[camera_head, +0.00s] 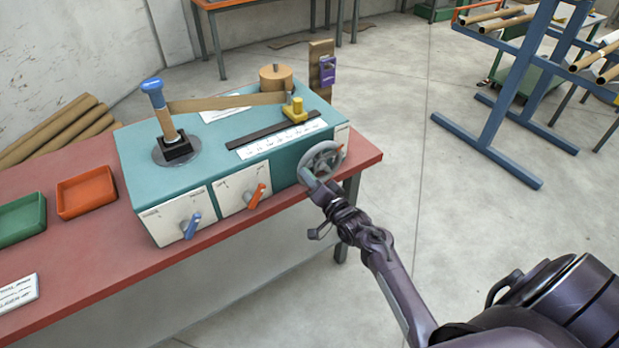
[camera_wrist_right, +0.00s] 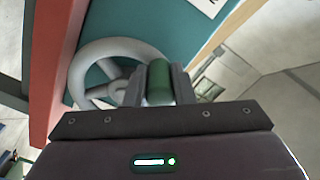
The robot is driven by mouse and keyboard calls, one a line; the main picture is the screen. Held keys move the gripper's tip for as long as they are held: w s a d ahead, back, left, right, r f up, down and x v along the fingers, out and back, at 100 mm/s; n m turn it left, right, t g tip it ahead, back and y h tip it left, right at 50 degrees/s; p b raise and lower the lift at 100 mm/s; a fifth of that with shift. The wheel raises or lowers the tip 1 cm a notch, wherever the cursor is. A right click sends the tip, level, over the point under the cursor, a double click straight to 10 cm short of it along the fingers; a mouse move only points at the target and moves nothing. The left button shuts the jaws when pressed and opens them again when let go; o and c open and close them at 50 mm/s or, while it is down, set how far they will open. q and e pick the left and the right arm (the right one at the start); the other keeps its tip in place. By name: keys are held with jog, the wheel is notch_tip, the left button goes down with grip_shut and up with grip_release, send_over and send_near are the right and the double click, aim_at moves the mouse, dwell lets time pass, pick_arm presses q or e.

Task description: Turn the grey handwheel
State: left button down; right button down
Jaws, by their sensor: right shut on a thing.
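The grey handwheel (camera_head: 322,160) is on the front right of the teal winder (camera_head: 215,158), which stands on a red-topped bench. In the right wrist view the grey rim and spokes of the handwheel (camera_wrist_right: 85,68) show, with a green handle (camera_wrist_right: 160,82) standing out from it. My right gripper (camera_head: 312,184) reaches the lower part of the wheel; in the wrist view its fingers (camera_wrist_right: 160,88) are shut on the green handle, one on each side. My left gripper is not in view.
The bench top (camera_head: 70,240) carries an orange tray (camera_head: 87,193) and a green tray (camera_head: 22,216) at the left. Blue and orange levers are on the winder's front, left of the wheel. Open floor lies right of the bench, before a blue rack (camera_head: 500,115).

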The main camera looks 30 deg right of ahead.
dwell(0.4)
jog(key=c, duration=1.2)
grip_release()
jog(key=shift+c, duration=0.2)
jog(key=s+b, duration=0.1)
jog(key=s, duration=0.6)
jog(key=shift+s+d, duration=0.35)
jog(key=shift+s, duration=0.05)
